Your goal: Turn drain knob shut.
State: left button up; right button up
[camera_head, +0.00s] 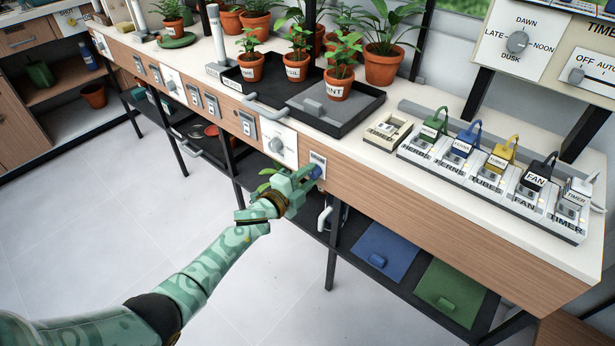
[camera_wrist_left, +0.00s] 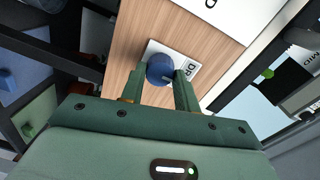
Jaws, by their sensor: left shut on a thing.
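The drain knob (camera_wrist_left: 160,70) is a blue round knob on a white plate (camera_wrist_left: 188,66) lettered "DR", fixed to the wooden front of the bench. In the head view the knob (camera_head: 315,173) shows at the tip of my left gripper (camera_head: 306,175). In the left wrist view my left gripper (camera_wrist_left: 160,80) has its green fingers on both sides of the knob, shut on it. A small light mark shows on the knob's face, near the right finger. My right gripper is not in view.
Above the knob stands a black tray (camera_head: 372,107) with potted herbs on the bench top. A white dial panel (camera_head: 279,143) is left of the knob. A power strip (camera_head: 478,185) with labelled plugs lies to the right. A lower shelf holds blue (camera_head: 385,250) and green mats (camera_head: 452,290).

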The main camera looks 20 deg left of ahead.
pick_arm(q)
jog(key=shift+f, duration=0.15)
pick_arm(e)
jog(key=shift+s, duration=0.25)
pick_arm(q)
jog(key=o, duration=1)
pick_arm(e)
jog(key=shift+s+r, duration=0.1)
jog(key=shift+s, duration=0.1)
pick_arm(q)
jog(key=shift+s+a, duration=0.15)
jog(key=shift+s, duration=0.1)
jog(key=p+v, duration=0.5)
jog(key=v, duration=1.1)
jog(key=shift+p, duration=0.3)
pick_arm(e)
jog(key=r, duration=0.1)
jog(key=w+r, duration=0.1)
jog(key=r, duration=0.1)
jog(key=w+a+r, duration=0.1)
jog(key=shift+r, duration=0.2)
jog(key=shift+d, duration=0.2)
